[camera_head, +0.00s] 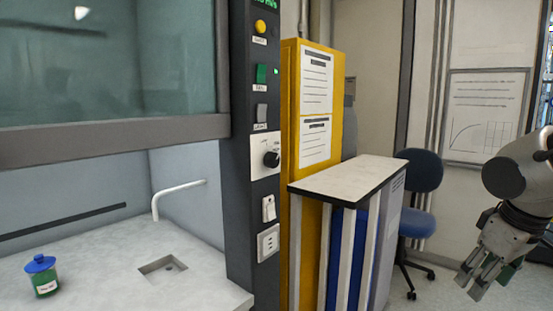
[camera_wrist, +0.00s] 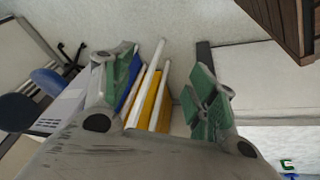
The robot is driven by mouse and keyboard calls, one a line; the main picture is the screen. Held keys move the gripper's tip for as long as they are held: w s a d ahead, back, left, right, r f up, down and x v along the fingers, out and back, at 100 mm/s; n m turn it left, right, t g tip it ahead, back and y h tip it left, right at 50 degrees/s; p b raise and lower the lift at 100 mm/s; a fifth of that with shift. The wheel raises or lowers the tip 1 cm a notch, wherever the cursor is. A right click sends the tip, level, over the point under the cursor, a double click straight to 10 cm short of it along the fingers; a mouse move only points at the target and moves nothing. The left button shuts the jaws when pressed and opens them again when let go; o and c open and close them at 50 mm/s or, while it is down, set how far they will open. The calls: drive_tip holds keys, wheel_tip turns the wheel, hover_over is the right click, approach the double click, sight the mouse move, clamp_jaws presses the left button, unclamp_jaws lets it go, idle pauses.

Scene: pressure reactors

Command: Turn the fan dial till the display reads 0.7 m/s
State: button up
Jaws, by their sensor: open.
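The fan dial (camera_head: 271,159) is a black knob on a white plate on the dark control post of the fume hood, in the head view. The display (camera_head: 265,3) is at the top of the post, cut off by the frame edge, with green characters I cannot read. My gripper (camera_head: 478,281) is at the far right of the head view, pointing down and well away from the dial. In the wrist view my gripper (camera_wrist: 168,88) shows its two green-padded fingers spread apart with nothing between them. The dial cannot be made out in the wrist view.
A yellow cabinet (camera_head: 335,95) and a light-topped bench (camera_head: 350,172) stand between the post and my gripper. A blue chair (camera_head: 417,222) is behind the bench. A blue-lidded jar (camera_head: 42,277) sits on the hood worktop beside a small sink (camera_head: 163,268).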

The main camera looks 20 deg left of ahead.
drive_tip(key=w+a+f+n+t+y, duration=0.1)
drive_tip(key=w+a+n+y, duration=0.2)
drive_tip(key=a, duration=0.5)
drive_tip(key=w+a+n+t, duration=0.1)
drive_tip(key=w+a+n, duration=0.2)
drive_tip(key=w+a, duration=0.35)
drive_tip(key=n+t+y, duration=0.1)
drive_tip(key=n+y, duration=1.1)
drive_tip(key=y, duration=0.1)
approach(275, 160)
drive_tip(key=a, duration=0.2)
drive_tip(key=x, duration=0.6)
drive_tip(key=shift+w+a+f, duration=0.1)
drive_tip(key=shift+w, duration=0.3)
drive_tip(key=shift+w+a+t, duration=0.25)
drive_tip(key=shift+a+t, duration=0.05)
drive_tip(key=shift+a, duration=0.3)
drive_tip(key=shift+m, duration=0.3)
drive_tip(key=c, duration=1)
